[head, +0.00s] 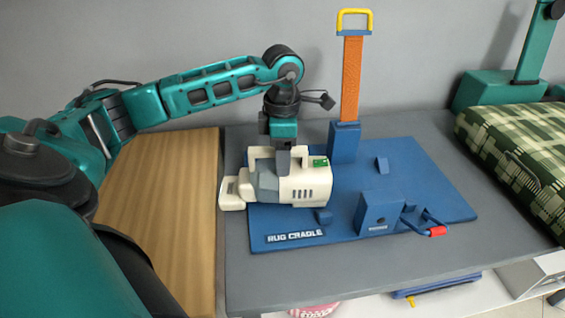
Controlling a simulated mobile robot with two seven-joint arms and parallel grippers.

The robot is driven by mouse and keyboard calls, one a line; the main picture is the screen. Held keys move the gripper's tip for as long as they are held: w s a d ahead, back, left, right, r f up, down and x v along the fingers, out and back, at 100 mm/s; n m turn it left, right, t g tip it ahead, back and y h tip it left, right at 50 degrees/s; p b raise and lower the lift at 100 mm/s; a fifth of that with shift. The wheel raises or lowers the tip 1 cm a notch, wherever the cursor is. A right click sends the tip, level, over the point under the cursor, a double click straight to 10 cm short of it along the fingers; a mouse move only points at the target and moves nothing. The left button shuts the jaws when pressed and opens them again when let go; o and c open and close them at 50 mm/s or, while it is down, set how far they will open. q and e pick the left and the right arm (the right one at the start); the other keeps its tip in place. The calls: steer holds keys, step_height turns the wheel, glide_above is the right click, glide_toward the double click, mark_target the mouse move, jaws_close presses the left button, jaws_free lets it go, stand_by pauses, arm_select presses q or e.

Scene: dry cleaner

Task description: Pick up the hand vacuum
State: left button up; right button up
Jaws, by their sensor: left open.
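The hand vacuum (308,186) is cream with a grey middle and a green patch on top. It lies on its side-to-side length at the left part of the blue board marked "RUG CRADLE" (440,192), its nozzle end pointing left past the board's edge. My left gripper (291,165) points down from above, right at the vacuum's top handle. Its jaws are open, and the fingertips are partly hidden, so I cannot tell whether they touch the handle. My right gripper is not in view.
The board carries an upright orange post (352,80) with a yellow loop, a blue block (380,210) and a red-tipped lever (437,231). A green plaid roll (525,150) lies at right. A wooden panel (165,200) is at left. The grey tabletop's front strip is clear.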

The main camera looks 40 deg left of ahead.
arm_select(q)
jaws_close()
stand_by(0.4)
steer(key=shift+r, duration=0.1)
stand_by(0.8)
